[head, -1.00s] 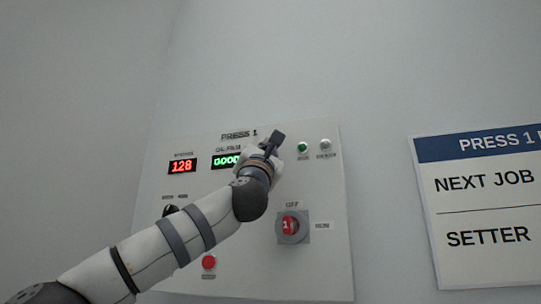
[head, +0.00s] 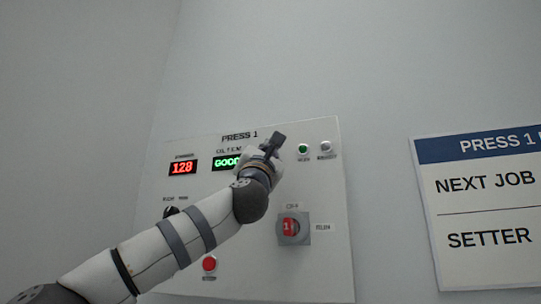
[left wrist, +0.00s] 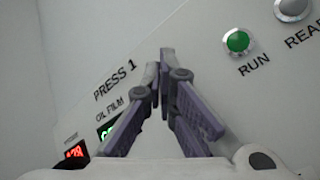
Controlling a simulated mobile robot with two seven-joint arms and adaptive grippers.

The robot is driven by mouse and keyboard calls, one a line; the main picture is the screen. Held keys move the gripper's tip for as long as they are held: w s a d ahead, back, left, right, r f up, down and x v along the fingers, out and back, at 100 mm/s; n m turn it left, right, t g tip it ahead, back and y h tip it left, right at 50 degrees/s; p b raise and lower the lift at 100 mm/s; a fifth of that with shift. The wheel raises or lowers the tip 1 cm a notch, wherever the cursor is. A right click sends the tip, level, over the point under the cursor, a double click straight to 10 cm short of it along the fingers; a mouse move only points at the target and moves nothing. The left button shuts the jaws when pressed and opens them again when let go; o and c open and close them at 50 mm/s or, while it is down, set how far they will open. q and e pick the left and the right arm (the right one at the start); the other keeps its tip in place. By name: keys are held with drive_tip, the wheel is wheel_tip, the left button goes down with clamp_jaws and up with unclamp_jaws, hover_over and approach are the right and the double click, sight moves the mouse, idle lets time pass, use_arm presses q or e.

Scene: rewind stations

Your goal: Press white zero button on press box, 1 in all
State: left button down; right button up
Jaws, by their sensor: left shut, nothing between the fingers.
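The press box (head: 325,180) is a pale panel titled PRESS 1 on the wall. I see no white button marked zero; part of the panel's middle is hidden behind my left arm. My left gripper (head: 277,140) is shut and empty in front of the panel's upper middle, right of the green display. In the left wrist view its fingers (left wrist: 164,75) meet at the tips, between the PRESS 1 title and the green RUN light. I cannot tell whether the tips touch the panel. My right gripper is not in view.
The panel bears a red 128 display (head: 182,168), a green display (head: 226,161), a black knob (head: 169,211), a red button (head: 209,264), a red switch on a grey plate (head: 293,228), a green light (head: 303,149) and a grey-white round one (head: 326,147). A sign (head: 485,205) hangs to the right.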

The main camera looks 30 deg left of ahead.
use_arm(q)
drive_tip(key=shift+w, duration=0.1)
drive_tip(key=shift+w+a, duration=0.1)
drive_tip(key=shift+w, duration=0.25)
drive_tip(key=shift+w+a, duration=0.1)
drive_tip(key=shift+w, duration=0.3)
idle(0.6)
drive_tip(key=shift+s, duration=0.8)
